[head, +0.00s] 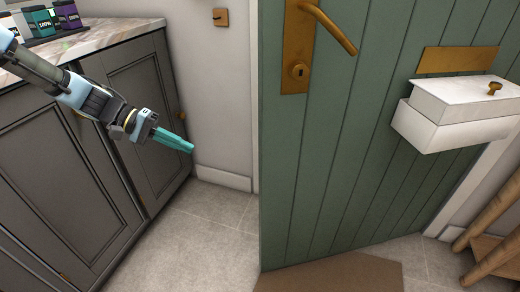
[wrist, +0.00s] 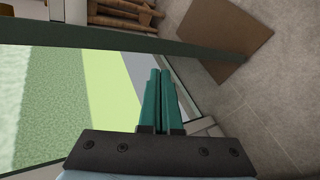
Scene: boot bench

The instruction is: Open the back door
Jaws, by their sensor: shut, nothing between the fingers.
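The green plank door (head: 350,160) fills the middle and right of the head view. Its free left edge stands out from the wall, so it is ajar. A brass lever handle (head: 329,25) sits on a brass plate with a keyhole. My gripper (head: 189,148) is left of the door edge, apart from the handle, with its teal fingers shut and empty. In the wrist view my gripper (wrist: 161,74) points toward the opening. There the door (wrist: 190,45) shows as a dark green band, with bright grass (wrist: 50,100) beyond the opening.
A grey cabinet (head: 60,165) with a marble top and jars stands at left, close to my arm. A white box (head: 465,110) is at the door's right side. A brown mat (head: 335,273) lies at the door's foot. Wooden furniture (head: 492,235) stands at right. Tiled floor is clear.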

